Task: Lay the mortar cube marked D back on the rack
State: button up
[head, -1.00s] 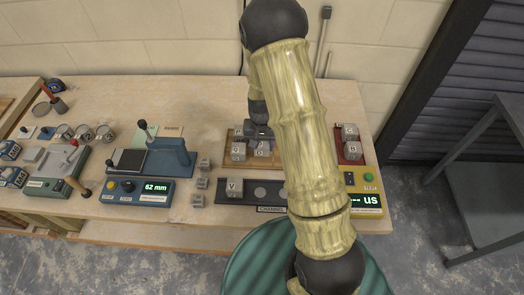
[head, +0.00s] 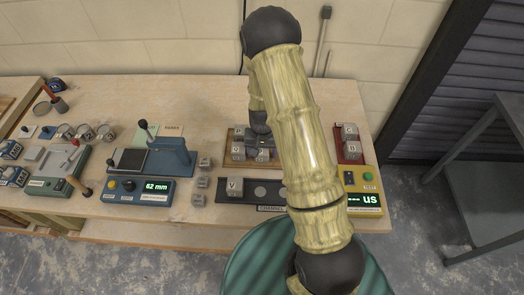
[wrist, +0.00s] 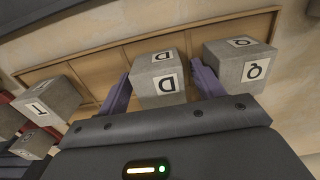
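The grey mortar cube marked D (wrist: 158,80) is between the two purple fingers of my gripper (wrist: 161,88) in the wrist view. The fingers lie close along both sides of the cube, and the gripper looks shut on it. In the head view my gripper (head: 260,136) is low over the wooden rack (head: 228,160), partly behind my arm. The rack's partitioned wooden surface (wrist: 105,52) shows beyond the cube in the wrist view. Whether the cube's underside touches the rack is hidden. The Q cube (wrist: 240,68) stands close beside the right finger.
The I cube (wrist: 45,103) is left of the gripper in the wrist view. A dark strip with the V cube (head: 235,187) lies in front of the rack. Small cubes (head: 201,183) stand left, beside the 62 mm device (head: 138,191). A red tray with cubes (head: 350,147) is right.

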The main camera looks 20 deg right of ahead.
jog(key=shift+r, duration=0.15)
notch_tip(320, 180, up, 12)
jog(key=b, duration=0.2)
dwell(0.5)
dwell(0.5)
jog(key=s+r+n+t, duration=0.1)
jog(key=s+r, duration=0.3)
jog(key=s, duration=0.3)
jog(key=s+r+n+t, duration=0.1)
jog(key=s+r+n, duration=0.1)
jog(key=s+r, duration=0.2)
jog(key=s, duration=0.3)
jog(key=shift+s+r+n+t, duration=0.2)
jog(key=shift+r+n+t, duration=0.1)
jog(key=shift+r, duration=0.05)
